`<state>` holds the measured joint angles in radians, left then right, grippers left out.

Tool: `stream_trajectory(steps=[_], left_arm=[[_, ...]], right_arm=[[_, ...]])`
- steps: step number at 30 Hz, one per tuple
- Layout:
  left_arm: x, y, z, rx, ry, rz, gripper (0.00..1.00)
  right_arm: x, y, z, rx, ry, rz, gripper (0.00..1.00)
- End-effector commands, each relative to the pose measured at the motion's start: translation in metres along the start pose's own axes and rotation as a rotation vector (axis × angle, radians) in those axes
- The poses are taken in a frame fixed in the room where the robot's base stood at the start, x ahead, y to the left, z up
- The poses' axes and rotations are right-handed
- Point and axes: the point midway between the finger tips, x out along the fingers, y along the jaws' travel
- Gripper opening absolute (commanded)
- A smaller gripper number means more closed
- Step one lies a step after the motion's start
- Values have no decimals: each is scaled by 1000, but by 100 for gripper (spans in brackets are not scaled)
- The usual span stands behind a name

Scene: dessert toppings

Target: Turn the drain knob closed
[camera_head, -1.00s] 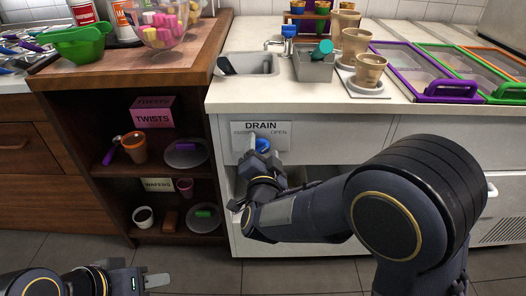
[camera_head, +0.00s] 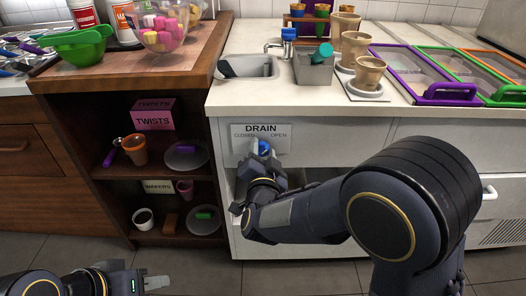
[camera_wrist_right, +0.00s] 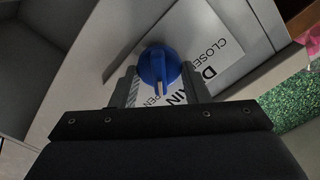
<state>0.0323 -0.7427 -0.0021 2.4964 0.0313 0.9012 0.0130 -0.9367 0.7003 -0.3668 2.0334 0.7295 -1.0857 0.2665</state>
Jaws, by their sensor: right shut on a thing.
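The blue drain knob (camera_head: 264,147) sits on the white cabinet front below the DRAIN sign (camera_head: 262,131), which has CLOSED on the left and OPEN on the right. In the right wrist view the knob (camera_wrist_right: 158,66) lies between the two fingers of my right gripper (camera_wrist_right: 160,85), its pointer aimed toward the gripper. My right gripper (camera_head: 262,158) is shut on the knob; the fingers partly hide it in the head view. My left gripper (camera_head: 155,284) is low at the bottom left, away from the cabinet, with its fingers only partly shown.
The sink (camera_head: 248,68) is set in the white counter above the knob. A dark wooden shelf unit (camera_head: 100,215) with cups and plates stands to the left. The counter edge overhangs just above the sign. Open floor lies below.

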Motion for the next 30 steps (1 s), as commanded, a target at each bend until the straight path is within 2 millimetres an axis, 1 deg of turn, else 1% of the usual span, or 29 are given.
stream_trajectory(steps=[8, 30], left_arm=[[-12, 6, -6, 0, 0, 0, 36], [-49, 22, -25, 0, 0, 0, 36]], right_arm=[[0, -3, -1, -200, -1, 0, 19], [-1, -8, 2, -905, -3, -1, 19]])
